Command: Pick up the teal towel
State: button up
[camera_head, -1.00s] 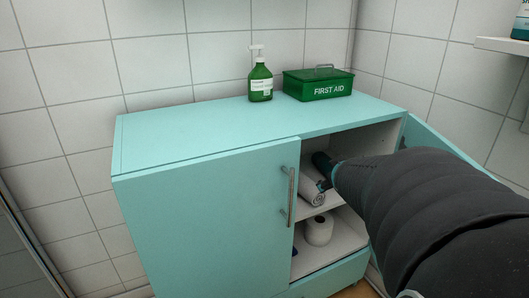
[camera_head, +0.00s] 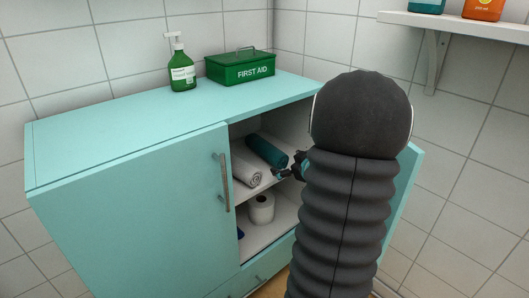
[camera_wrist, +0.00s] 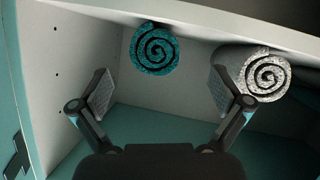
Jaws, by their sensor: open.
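The teal towel (camera_head: 267,149) is rolled up and lies on the upper shelf inside the open cabinet, beside a rolled white towel (camera_head: 246,172). In the wrist view the spiral end of the teal towel (camera_wrist: 154,50) faces me, between and beyond the fingers of my gripper (camera_wrist: 160,92). My gripper is open and empty. In the head view my gripper (camera_head: 287,173) is at the cabinet opening, just in front of the teal towel's near end and apart from it. My arm hides the right part of the opening.
The white towel (camera_wrist: 264,75) is close to the right finger in the wrist view. The left cabinet door (camera_head: 140,215) is shut; the right door (camera_head: 402,195) stands open. A green bottle (camera_head: 182,73) and first aid box (camera_head: 240,68) stand on top.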

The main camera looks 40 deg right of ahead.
aim_at(265, 150)
jog(key=shift+r+x, duration=0.2)
jog(key=shift+x, duration=3.9)
jog(key=shift+d, duration=0.1)
jog(key=c, duration=1.3)
